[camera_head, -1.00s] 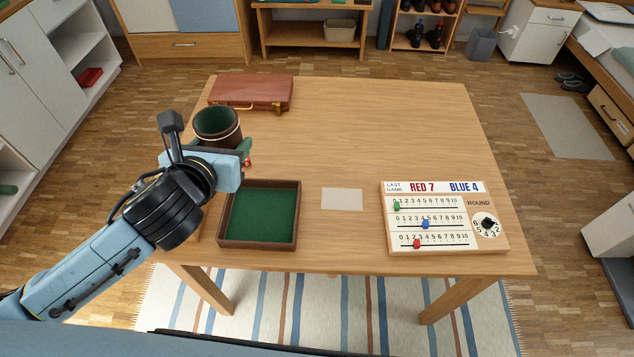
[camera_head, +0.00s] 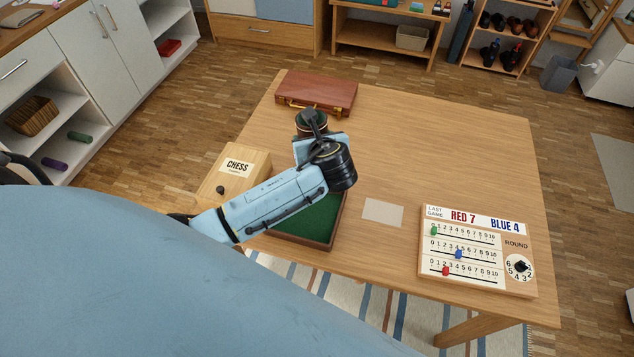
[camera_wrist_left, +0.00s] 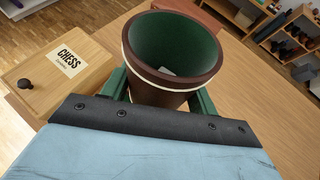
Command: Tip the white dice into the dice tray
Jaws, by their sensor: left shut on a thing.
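A dark brown dice cup (camera_head: 303,117) with a green lining and a pale band shows in the head view, partly hidden by my wrist. In the left wrist view the cup (camera_wrist_left: 165,97) sits between the green fingers of my left gripper (camera_wrist_left: 160,88), which is shut on it. The cup looks roughly upright, with its mouth open. A small white patch, apparently a white die (camera_wrist_left: 168,71), shows inside it. The dice tray (camera_head: 322,218), with a green floor and brown rim, is partly hidden under my left arm. The cup is held beyond the tray's far side. My right gripper is out of view.
A wooden chess box (camera_head: 234,172) stands left of the tray. A brown case (camera_head: 318,92) lies at the table's far edge. A pale card (camera_head: 383,212) and a scoreboard (camera_head: 478,248) lie to the right. The table's back middle and right are clear.

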